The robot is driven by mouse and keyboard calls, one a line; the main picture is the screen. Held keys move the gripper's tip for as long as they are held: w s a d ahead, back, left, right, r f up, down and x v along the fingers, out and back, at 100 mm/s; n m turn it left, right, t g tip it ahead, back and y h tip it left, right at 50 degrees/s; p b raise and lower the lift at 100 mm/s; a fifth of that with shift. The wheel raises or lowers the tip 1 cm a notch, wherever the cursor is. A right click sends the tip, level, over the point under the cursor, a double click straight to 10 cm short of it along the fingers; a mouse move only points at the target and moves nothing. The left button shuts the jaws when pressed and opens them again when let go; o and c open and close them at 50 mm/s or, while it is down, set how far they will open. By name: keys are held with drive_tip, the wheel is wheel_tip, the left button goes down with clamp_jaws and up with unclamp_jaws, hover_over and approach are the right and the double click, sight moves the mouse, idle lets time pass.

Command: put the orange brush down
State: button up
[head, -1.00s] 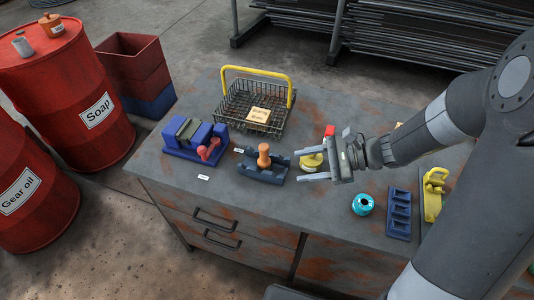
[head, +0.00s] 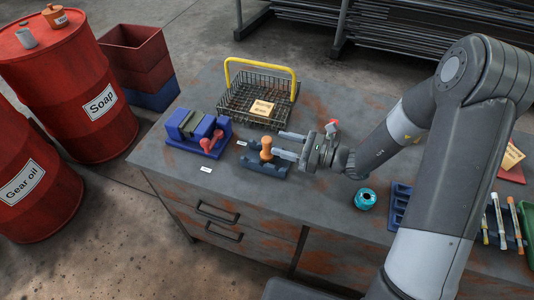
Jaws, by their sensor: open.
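I cannot tell whether the fingers touch that piece.
A blue vise (head: 188,130) with a red handle stands left of the cradle. A wire basket (head: 237,96) with a yellow handle stands behind. A teal ring (head: 365,199) and a blue slotted rack (head: 400,202) are to the right. The bench front left is mostly clear.

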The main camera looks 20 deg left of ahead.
sight(267, 142)
drive_tip(key=a, duration=0.5)
drive_tip(key=shift+s+a+f, duration=0.1)
drive_tip(key=shift+s+f, duration=0.1)
drive_tip(key=shift+f, duration=0.05)
clamp_jaws()
idle(0.4)
